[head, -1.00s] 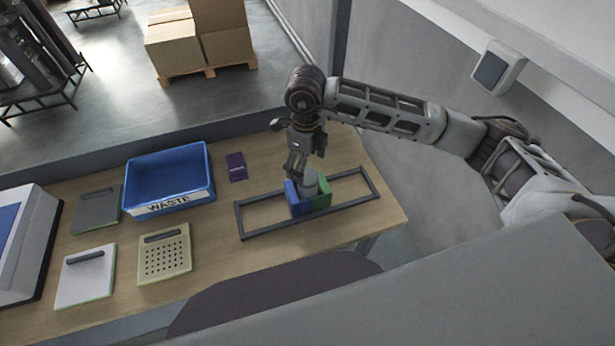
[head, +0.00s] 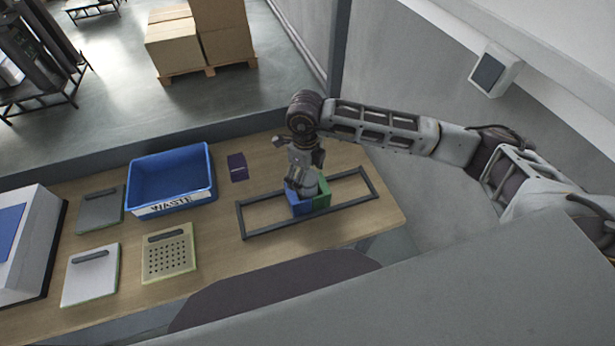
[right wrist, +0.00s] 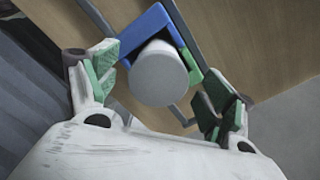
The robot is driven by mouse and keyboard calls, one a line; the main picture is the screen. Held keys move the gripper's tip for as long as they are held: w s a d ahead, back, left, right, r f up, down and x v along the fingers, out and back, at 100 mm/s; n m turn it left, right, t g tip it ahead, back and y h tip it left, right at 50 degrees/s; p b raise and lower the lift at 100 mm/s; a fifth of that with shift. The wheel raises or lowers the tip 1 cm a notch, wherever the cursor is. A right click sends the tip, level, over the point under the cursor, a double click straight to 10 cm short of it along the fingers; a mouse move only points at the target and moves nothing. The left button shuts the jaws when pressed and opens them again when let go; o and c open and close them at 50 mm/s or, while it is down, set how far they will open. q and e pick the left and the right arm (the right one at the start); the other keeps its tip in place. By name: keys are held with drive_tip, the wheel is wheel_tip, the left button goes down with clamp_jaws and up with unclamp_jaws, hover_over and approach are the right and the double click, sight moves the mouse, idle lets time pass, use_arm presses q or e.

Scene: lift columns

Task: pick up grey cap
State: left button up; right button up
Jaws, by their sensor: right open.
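The grey cap (right wrist: 158,73) is a pale grey round piece in the right wrist view. It stands in a holder with a blue part (right wrist: 147,30) and a green part (right wrist: 191,68). In the head view the cap (head: 310,186) shows only in part behind my gripper, between the blue part (head: 299,206) and the green part (head: 321,195). My right gripper (right wrist: 160,95) is open, with its green-padded fingers on either side of the cap, apart from it. In the head view the right gripper (head: 300,183) points down over the holder. My left gripper is not in view.
A dark rectangular frame (head: 266,231) surrounds the holder on the wooden table (head: 215,262). A blue WASTE bin (head: 174,208), a purple box (head: 237,167) and several flat plates lie to the left. The table's right edge is near the frame.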

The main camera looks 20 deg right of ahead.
drive_tip(key=shift+f, duration=0.65)
drive_tip(key=c, duration=1.1)
wheel_tip(320, 180, up, 8)
drive_tip(key=shift+r+b, duration=0.25)
drive_tip(key=shift+b, duration=0.8)
drive_tip(key=shift+r, duration=0.8)
